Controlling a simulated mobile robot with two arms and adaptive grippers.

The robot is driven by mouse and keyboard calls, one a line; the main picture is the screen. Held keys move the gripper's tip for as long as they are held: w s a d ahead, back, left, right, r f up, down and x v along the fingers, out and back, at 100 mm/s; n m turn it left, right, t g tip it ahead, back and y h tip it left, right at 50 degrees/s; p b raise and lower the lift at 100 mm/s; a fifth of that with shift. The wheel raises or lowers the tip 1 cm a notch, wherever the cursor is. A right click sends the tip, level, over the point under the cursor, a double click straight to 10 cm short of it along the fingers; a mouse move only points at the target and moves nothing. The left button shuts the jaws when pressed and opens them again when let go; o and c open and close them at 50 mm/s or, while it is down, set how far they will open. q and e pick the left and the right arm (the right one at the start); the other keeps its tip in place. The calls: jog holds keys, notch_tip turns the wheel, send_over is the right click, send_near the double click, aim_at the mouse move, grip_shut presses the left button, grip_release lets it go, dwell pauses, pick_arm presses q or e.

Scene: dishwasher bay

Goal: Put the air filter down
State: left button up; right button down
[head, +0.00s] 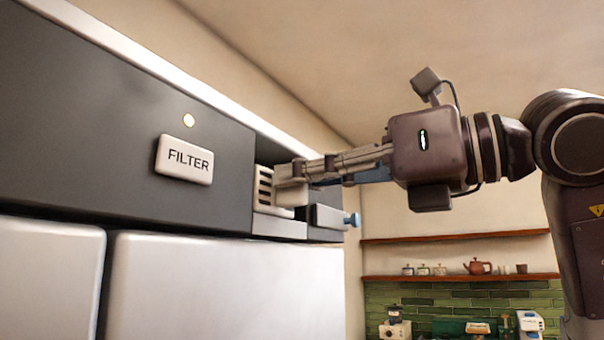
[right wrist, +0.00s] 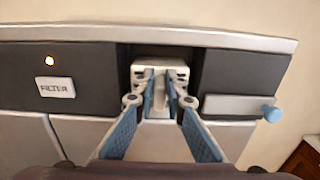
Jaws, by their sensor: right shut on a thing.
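The air filter (head: 264,192) is a pale block with dark slots, sitting in an opening in the dark panel near the panel's right end. It also shows in the right wrist view (right wrist: 160,64), top centre. My right gripper (head: 297,176) reaches in from the right in the head view. In the right wrist view its two blue-padded fingers (right wrist: 167,88) are closed on the filter's pale middle part. The fingers hide some of the filter's front. How deep the filter sits in the opening is hard to tell. My left gripper is not in view.
A FILTER label (head: 185,161) and a lit lamp (head: 188,120) are on the panel, left of the opening. A grey bar (head: 327,217) with a blue knob (head: 353,219) sticks out to its right. Pale doors (head: 225,285) lie below. Shelves (head: 460,277) stand far behind.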

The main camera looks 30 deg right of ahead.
jog(key=shift+f, duration=0.15)
jog(key=c, duration=2)
grip_release()
jog(key=shift+w+a, duration=0.15)
jog(key=shift+w, duration=0.05)
jog(key=shift+o, duration=0.2)
jog(key=shift+s, duration=0.1)
jog(key=shift+r, duration=0.25)
jog(key=b+v, duration=0.2)
jog(key=v, duration=1)
jog(key=shift+b, duration=0.35)
jog(key=shift+f, duration=0.15)
